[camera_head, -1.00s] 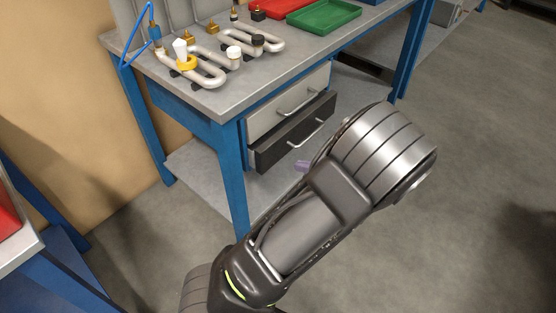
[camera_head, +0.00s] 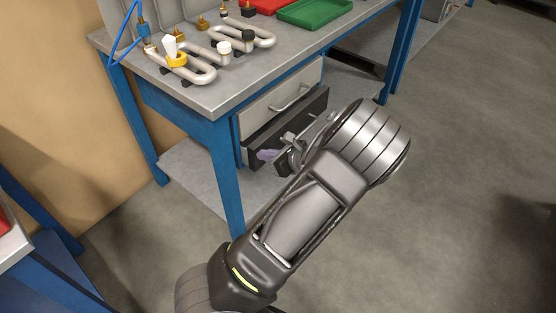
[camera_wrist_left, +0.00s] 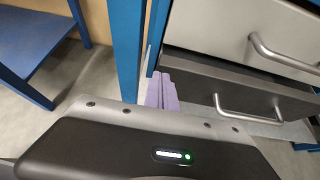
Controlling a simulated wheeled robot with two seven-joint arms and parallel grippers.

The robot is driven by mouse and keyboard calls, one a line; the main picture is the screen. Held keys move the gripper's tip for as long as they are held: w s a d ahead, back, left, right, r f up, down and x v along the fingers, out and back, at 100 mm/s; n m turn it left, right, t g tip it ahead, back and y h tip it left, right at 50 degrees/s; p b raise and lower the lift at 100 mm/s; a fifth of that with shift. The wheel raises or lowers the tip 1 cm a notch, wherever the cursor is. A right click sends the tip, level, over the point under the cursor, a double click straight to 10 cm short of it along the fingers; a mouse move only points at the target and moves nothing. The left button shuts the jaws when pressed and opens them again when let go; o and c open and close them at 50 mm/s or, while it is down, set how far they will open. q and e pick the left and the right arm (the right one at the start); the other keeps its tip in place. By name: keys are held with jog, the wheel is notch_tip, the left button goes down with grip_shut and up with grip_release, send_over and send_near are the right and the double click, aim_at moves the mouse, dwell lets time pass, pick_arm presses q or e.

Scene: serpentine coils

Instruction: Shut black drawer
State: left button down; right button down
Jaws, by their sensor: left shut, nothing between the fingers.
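The black drawer (camera_head: 264,141) is the lower drawer under the workbench. Its front stands out beyond the pale drawer (camera_head: 282,101) above, so it is partly open. In the wrist view the black drawer (camera_wrist_left: 195,85) shows its bar handle (camera_wrist_left: 248,117) right of my fingers. My left gripper (camera_head: 267,155) has purple fingertips together and empty, in front of the left part of the black front. They also show in the wrist view (camera_wrist_left: 162,92), close to the drawer's left end; I cannot tell whether they touch. My wrist hides part of the drawer front in the head view. My right gripper is out of view.
A blue bench leg (camera_head: 225,180) stands left of the drawers. The grey benchtop (camera_head: 215,95) carries pipe coils (camera_head: 190,72) and a green tray (camera_head: 313,12). A low shelf (camera_head: 195,170) lies below. Open floor (camera_head: 460,180) spreads to the right.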

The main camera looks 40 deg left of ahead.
aim_at(255, 149)
pick_arm(q)
jog(key=shift+a, duration=0.7)
jog(key=shift+a, duration=1.35)
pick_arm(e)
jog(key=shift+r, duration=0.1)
pick_arm(q)
jog(key=shift+d, duration=0.15)
